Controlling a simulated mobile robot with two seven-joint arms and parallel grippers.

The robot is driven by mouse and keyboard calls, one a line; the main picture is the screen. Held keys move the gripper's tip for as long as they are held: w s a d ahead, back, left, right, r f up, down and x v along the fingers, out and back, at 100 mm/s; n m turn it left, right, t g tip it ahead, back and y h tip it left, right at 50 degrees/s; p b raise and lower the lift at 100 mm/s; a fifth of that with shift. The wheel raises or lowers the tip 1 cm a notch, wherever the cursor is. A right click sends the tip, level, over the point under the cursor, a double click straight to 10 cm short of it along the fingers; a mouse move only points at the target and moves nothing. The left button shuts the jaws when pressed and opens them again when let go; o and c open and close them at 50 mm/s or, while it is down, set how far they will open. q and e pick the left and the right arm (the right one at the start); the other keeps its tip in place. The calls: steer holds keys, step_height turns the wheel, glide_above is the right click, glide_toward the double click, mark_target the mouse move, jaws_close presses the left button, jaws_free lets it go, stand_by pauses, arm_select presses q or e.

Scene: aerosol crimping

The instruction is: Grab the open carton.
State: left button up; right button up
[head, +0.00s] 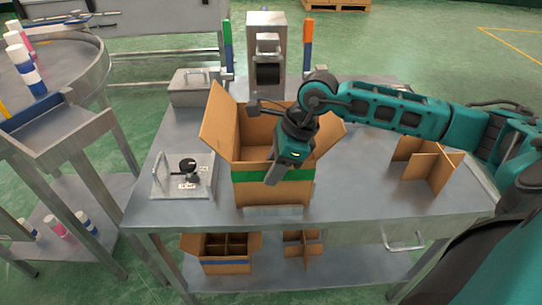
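The open carton (248,190) stands upright on the metal table, with its flaps spread and a green band around its upper front. Its inside looks empty where I can see it. My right gripper (272,178) comes in from the right and points down over the carton's front wall, hiding part of the front and opening. I cannot tell whether its fingers touch the wall or how far apart they are. My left gripper is not in view.
A crimping machine (266,50) stands behind the carton. A switch plate (183,177) and a metal box (194,88) are to its left. A cardboard divider (430,168) stands at right. Another carton (226,266) sits on the lower shelf. The table's front right is clear.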

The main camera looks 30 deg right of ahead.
steer(key=shift+f+b, duration=0.35)
steer(key=shift+b, duration=0.05)
stand_by(0.5)
steer(key=shift+c, duration=0.4)
jaws_close()
stand_by(1.1)
